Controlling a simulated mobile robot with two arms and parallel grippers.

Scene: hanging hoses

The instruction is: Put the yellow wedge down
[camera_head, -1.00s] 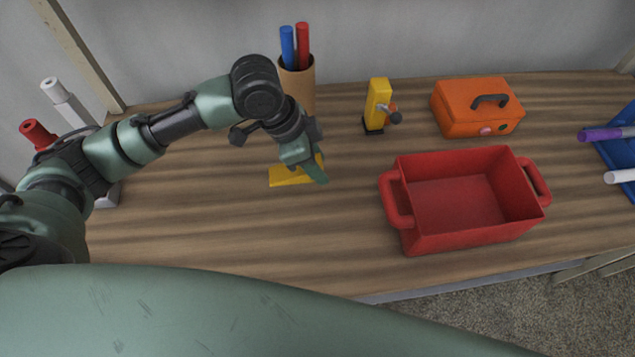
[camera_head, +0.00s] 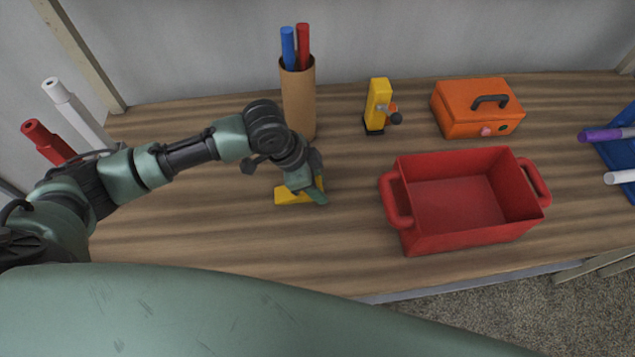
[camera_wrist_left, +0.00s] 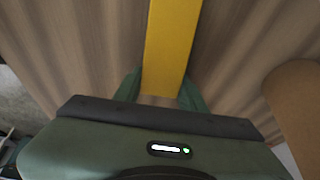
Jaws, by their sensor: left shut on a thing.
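The yellow wedge (camera_head: 290,195) is at my left gripper (camera_head: 318,192), over the wooden table between the brown cylinder and the red bin. My left gripper is shut on it, and the fingers hide part of the wedge. In the left wrist view the wedge (camera_wrist_left: 172,45) runs up from between the two green fingertips (camera_wrist_left: 160,90). I cannot tell for sure whether its underside touches the table. My right gripper is not in view.
A red bin (camera_head: 400,235) stands to the right. Behind are a brown cylinder (camera_head: 300,105) with blue and red hoses, a yellow drill-like tool (camera_head: 378,100) and an orange toolbox (camera_head: 470,118). Bare table (camera_head: 220,240) lies in front of the gripper.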

